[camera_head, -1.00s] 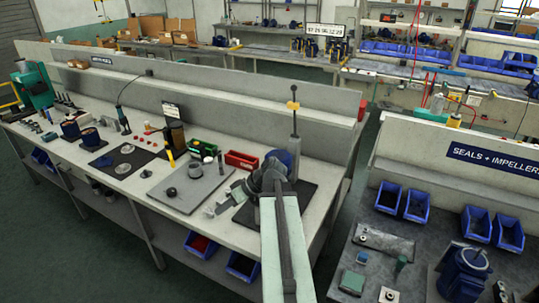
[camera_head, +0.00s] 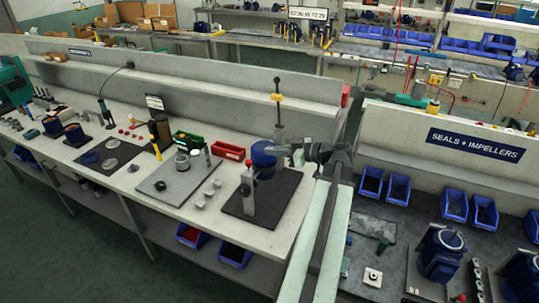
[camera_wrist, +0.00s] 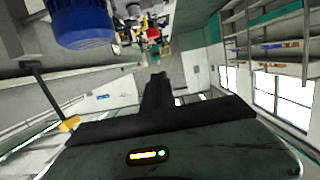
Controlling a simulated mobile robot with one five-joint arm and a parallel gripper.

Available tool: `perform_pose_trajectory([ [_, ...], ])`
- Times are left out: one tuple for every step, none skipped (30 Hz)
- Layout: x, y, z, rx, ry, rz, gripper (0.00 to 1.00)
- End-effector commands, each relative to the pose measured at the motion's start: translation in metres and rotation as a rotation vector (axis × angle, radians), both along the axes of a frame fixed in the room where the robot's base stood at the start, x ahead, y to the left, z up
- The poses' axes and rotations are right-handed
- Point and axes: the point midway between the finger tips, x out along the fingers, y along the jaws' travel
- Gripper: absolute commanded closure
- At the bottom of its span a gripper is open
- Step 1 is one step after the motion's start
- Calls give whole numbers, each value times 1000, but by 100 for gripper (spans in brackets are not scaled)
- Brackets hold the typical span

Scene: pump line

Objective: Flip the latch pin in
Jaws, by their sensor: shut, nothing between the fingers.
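A blue pump part (camera_head: 262,155) stands in a grey fixture on a black mat (camera_head: 285,195) on the bench. It also shows at the top left of the wrist view (camera_wrist: 82,28). Behind it rises a dark rod with a yellow collar (camera_head: 277,97), seen in the wrist view with its yellow part (camera_wrist: 69,124) at the lower left. A grey post with a red top (camera_head: 246,185) stands at the mat's front left. I cannot tell which part is the latch pin. My gripper (camera_head: 272,150) is beside the blue part; in the wrist view its fingers (camera_wrist: 157,86) are shut and empty.
A red bin (camera_head: 229,151) and a grey plate with small parts (camera_head: 180,175) lie left of the mat. The bench's back panel (camera_head: 210,80) runs behind. A second bench with blue bins (camera_head: 398,188) stands at the right.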

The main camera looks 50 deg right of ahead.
Motion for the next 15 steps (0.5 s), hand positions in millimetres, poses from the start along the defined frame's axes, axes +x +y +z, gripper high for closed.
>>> perform_pose_trajectory([
  [11,3,-6,0,0,5,100],
  [17,5,-8,0,0,4,100],
  [26,7,-10,0,0,5,100],
  [32,8,-12,1,0,4,100],
  [39,10,-13,1,1,4,100],
  [47,12,-15,1,1,4,100],
  [53,14,-17,1,1,4,100],
  [60,15,-18,1,1,4,100],
  [67,17,-20,1,1,4,100],
  [73,18,-22,0,1,3,100],
  [75,19,-30,0,1,2,100],
  [73,18,-41,1,1,0,100],
  [72,18,-45,1,1,0,100],
  [72,18,-49,1,1,0,100],
  [72,18,-53,1,1,0,100],
])
